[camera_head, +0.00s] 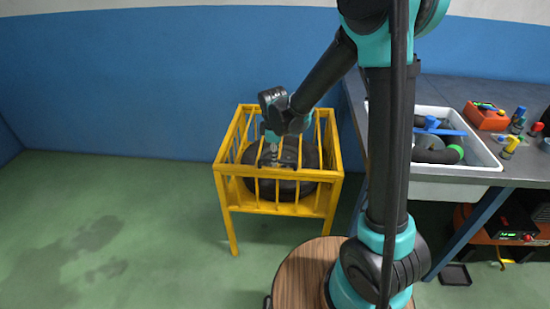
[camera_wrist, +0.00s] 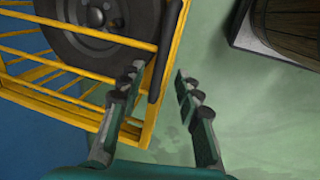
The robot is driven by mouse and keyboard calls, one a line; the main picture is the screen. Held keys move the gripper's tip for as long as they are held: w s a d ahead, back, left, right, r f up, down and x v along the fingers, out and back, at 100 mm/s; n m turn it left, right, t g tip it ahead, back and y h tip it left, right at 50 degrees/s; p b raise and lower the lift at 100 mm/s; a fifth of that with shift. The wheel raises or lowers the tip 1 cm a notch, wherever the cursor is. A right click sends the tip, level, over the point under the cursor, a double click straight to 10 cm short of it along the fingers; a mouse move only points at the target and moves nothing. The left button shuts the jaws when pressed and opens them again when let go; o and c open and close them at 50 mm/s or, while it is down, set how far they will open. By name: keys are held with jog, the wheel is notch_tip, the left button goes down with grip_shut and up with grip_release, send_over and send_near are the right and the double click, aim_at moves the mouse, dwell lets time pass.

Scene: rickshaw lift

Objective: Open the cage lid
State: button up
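The yellow barred cage (camera_head: 228,168) stands on legs on the floor with a dark wheel (camera_head: 262,188) inside. In the wrist view, yellow lid bars (camera_wrist: 100,37) cross over the wheel (camera_wrist: 60,35), and the lid appears closed. A dark bar, seemingly the lid handle (camera_wrist: 165,50), runs along the cage's edge. My gripper (camera_wrist: 160,74) is open, with one finger on each side of the lower part of this handle. I cannot tell whether either finger touches it. In the head view, the wrist and arm partly hide the cage top and the handle is not clear.
A workbench (camera_head: 475,85) with a white sink (camera_head: 487,160) full of parts stands to the right of the cage. A round wooden top (camera_head: 295,275) is in front. A blue wall (camera_head: 130,85) is close behind. The green floor at left is clear.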

jog(key=shift+w+f, duration=0.25)
jog(key=shift+f, duration=0.9)
grip_shut()
